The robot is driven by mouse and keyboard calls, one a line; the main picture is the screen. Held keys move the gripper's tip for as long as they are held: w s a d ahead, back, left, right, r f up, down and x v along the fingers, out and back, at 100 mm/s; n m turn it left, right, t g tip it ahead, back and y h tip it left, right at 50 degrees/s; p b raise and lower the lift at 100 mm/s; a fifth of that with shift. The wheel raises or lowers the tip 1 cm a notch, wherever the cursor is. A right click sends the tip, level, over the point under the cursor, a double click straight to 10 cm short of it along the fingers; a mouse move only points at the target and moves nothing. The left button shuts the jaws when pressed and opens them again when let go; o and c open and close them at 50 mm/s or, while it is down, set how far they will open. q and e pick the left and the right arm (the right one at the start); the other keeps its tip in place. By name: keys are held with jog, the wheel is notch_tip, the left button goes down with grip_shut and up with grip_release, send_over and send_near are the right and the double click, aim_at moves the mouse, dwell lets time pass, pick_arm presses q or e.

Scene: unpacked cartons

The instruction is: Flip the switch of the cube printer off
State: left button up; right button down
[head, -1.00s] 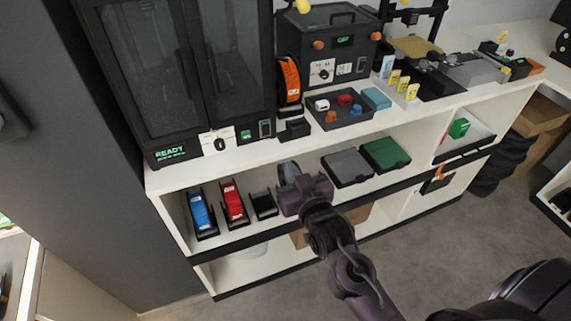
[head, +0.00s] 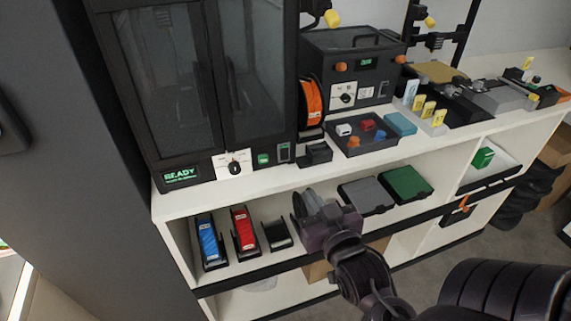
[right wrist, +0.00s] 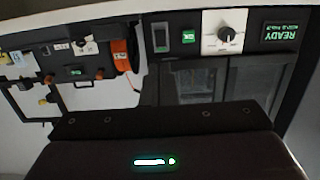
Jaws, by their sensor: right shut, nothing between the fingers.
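The cube printer (head: 318,48) is the smaller black box with orange knobs, standing on the worktop right of a tall cabinet printer (head: 165,85). Its front has a white dial panel (head: 343,96) and a small dark switch (head: 382,89) at the right. In the right wrist view the picture is upside down and the cube printer is at the left (right wrist: 45,68). My right gripper (head: 302,207) is shut and empty, in front of the shelf below the worktop and apart from both printers. My left gripper is out of view.
The cabinet printer has a READY display (head: 181,174), a dial (head: 234,167) and a dark switch (head: 283,152). A parts tray (head: 350,146) sits in front of the cube printer. An orange spool (head: 312,102) stands between the printers. Blue and red spools (head: 241,226) are on the shelf.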

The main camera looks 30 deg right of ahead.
jog(key=p, duration=0.2)
send_near(285, 157)
jog(key=x, duration=0.5)
jog(key=shift+w, duration=0.1)
jog(key=shift+x, duration=0.8)
jog(key=shift+f, duration=0.1)
jog(key=shift+p, duration=0.3)
